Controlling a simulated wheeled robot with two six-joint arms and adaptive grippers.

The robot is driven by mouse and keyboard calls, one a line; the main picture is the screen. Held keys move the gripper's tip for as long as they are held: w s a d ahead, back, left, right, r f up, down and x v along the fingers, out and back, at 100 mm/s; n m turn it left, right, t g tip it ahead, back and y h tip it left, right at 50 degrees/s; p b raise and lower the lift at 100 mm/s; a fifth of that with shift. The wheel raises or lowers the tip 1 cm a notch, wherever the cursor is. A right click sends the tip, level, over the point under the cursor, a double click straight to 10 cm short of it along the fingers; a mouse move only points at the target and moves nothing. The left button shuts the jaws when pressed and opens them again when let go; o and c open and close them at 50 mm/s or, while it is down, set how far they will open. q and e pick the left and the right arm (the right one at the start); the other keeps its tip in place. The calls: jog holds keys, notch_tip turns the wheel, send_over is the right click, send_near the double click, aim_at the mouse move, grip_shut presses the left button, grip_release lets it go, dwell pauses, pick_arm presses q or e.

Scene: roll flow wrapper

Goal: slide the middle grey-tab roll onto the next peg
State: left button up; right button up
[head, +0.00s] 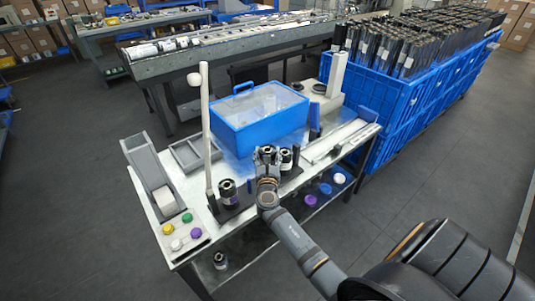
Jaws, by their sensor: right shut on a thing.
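A short row of dark rolls stands near the front edge of the metal table (222,228). The left roll (228,190) sits on a black base plate (236,206). The middle roll (266,151) is upright between the jaws of my right gripper (267,162), which is shut on it. The right roll (286,157) stands close beside it. My gripper and wrist hide the middle roll's lower part and any peg under it, so I cannot tell whether it touches the plate. The tab colours are too small to tell. My left gripper is out of view.
A blue bin (262,138) stands just behind the rolls. A tall white post (207,140) rises left of them. Coloured caps (187,217) and grey trays (148,165) lie at the left. A blue crate (390,125) full of dark rolls stands right of the table.

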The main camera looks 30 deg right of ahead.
jog(key=shift+f+b, duration=1.45)
jog(key=shift+f, duration=0.2)
jog(key=o, duration=1.5)
jog(key=shift+f, duration=0.1)
jog(key=v, duration=1.2)
